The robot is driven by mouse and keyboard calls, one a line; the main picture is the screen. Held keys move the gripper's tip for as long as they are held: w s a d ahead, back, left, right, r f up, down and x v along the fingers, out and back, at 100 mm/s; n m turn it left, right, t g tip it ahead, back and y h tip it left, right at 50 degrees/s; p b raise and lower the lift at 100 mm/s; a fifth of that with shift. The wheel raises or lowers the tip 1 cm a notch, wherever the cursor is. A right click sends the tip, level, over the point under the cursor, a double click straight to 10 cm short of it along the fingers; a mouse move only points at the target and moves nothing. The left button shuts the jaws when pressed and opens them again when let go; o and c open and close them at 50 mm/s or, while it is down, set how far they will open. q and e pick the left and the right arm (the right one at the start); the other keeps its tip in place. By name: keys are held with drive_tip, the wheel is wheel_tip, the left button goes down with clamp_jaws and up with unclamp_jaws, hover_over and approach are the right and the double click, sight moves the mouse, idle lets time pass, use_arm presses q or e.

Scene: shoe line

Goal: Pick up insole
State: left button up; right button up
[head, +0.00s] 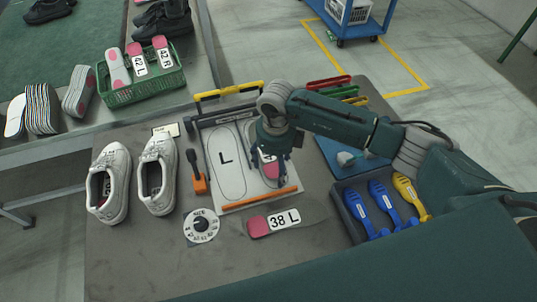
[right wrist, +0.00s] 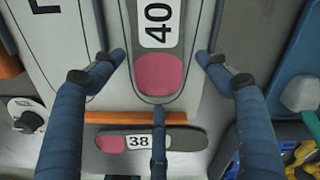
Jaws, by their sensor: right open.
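A grey insole with a pink heel and a white label reading 40 (right wrist: 158,70) lies in the right outline of a white board (head: 228,203). In the head view its pink heel (head: 270,170) shows under my right gripper (head: 271,155). The right gripper is open above it; in the right wrist view its fingers (right wrist: 160,58) are spread to either side of the heel. A second insole, labelled 38 L (head: 287,220), lies on the table in front of the board; it also shows in the right wrist view (right wrist: 118,142). My left gripper is out of view.
White shoes (head: 110,183) stand at the left. A round dial (head: 202,226) and an orange-black tool (head: 198,176) lie near the board. A tray with blue and yellow tools (head: 352,208) is at the right. A green basket (head: 145,86) with insoles stands behind.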

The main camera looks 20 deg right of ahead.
drive_tip(key=shift+f, duration=0.2)
drive_tip(key=shift+c, duration=0.3)
drive_tip(key=c, duration=1)
